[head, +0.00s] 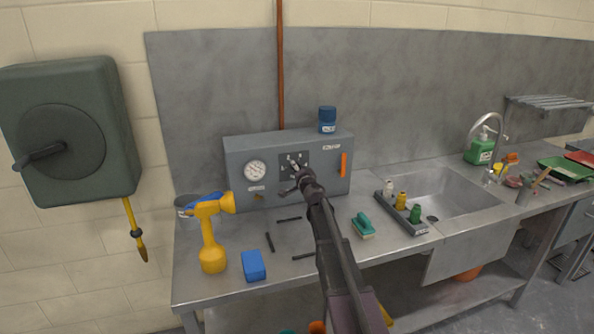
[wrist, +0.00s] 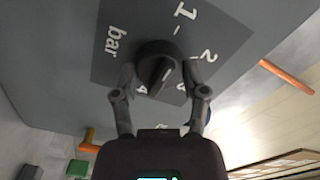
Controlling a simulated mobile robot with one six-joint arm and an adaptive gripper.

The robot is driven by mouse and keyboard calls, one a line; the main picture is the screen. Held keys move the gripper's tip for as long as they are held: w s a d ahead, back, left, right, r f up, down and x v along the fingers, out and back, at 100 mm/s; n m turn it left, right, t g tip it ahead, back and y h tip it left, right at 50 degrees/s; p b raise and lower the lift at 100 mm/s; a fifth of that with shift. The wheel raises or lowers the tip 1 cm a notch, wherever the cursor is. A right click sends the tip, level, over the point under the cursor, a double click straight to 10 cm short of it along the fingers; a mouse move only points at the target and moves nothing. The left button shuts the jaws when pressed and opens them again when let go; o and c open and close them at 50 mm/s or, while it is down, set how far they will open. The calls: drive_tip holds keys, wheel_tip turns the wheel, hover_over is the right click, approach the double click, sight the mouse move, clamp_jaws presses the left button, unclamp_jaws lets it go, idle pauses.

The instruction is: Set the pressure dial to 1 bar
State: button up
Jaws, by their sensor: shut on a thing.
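The pressure dial is a round black knob (wrist: 156,62) on a dark square plate (head: 291,157) on the front of a grey control box (head: 237,150). In the wrist view the plate carries a "1", a "2", further partly hidden marks and the word "bar". The knob's ridge with a pale line slants towards the bottom of the wrist view, away from the "1"; its exact mark is unclear. My gripper (wrist: 157,74) is shut on the knob, one finger on each side. It also shows in the head view (head: 297,172), partly covering the knob.
A round gauge (head: 256,171) and an orange strip (head: 343,165) flank the plate.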

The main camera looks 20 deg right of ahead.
drive_tip(key=shift+w+n, duration=0.15)
drive_tip(key=shift+n, duration=0.15)
drive_tip(key=o, duration=1.1)
drive_tip(key=shift+o, duration=0.2)
drive_tip(key=s, duration=1.2)
drive_tip(key=shift+d, duration=0.15)
drive_tip(key=shift+s, duration=0.1)
